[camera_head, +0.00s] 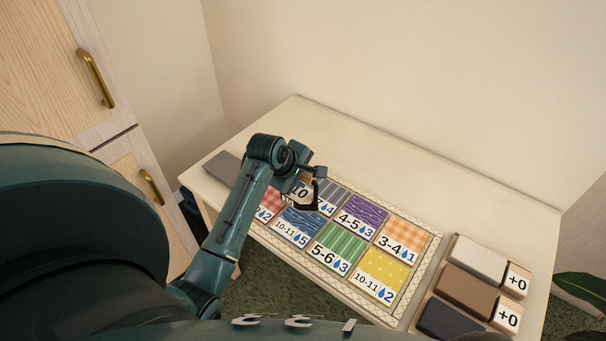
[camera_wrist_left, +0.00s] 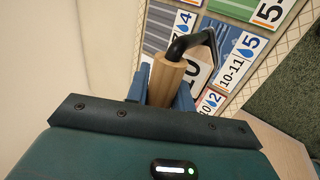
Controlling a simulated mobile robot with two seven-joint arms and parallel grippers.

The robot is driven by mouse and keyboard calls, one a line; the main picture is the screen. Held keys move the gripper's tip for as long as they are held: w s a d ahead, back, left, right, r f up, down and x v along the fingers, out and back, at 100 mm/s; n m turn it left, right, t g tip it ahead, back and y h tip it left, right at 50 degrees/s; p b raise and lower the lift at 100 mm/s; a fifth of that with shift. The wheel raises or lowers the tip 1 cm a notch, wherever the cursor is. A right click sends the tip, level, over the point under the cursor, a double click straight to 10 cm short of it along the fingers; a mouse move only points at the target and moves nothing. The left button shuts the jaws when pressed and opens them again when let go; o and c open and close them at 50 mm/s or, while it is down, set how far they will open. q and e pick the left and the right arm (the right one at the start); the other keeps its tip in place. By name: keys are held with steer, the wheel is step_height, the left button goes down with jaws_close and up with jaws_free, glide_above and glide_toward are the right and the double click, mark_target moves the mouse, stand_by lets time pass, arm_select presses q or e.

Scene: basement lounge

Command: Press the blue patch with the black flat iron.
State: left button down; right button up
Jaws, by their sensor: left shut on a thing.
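My left gripper (camera_head: 312,172) is shut on the light wooden handle (camera_wrist_left: 165,80) of the black flat iron (camera_wrist_left: 198,42), seen in the left wrist view. The iron's bent black neck reaches out beyond the handle over the patches. In the head view the black iron (camera_head: 314,194) shows below the gripper, partly hidden. The blue patch (camera_head: 299,219), tagged "10-11" and 5, lies in the mat's front row, just below the iron in the picture. It also shows in the left wrist view (camera_wrist_left: 229,38). I cannot tell whether the iron touches anything. My right gripper is not in view.
The patch mat (camera_head: 436,243) also holds red, green, yellow, purple, orange and grey-blue patches. A tray at the right holds white (camera_head: 478,258), brown (camera_head: 466,291) and dark (camera_head: 445,320) blocks, with "+0" tags. A grey plate (camera_head: 221,166) lies at the table's left end. The back strip is clear.

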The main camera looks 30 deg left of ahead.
mark_target(299, 193)
arm_select(q)
steer(key=shift+f, duration=3.05)
steer(key=shift+f, duration=0.35)
steer(key=shift+s+f, duration=0.15)
steer(key=shift+f, duration=0.1)
steer(key=shift+r, duration=0.1)
steer(key=shift+r, duration=3.05)
steer(key=shift+w, duration=0.2)
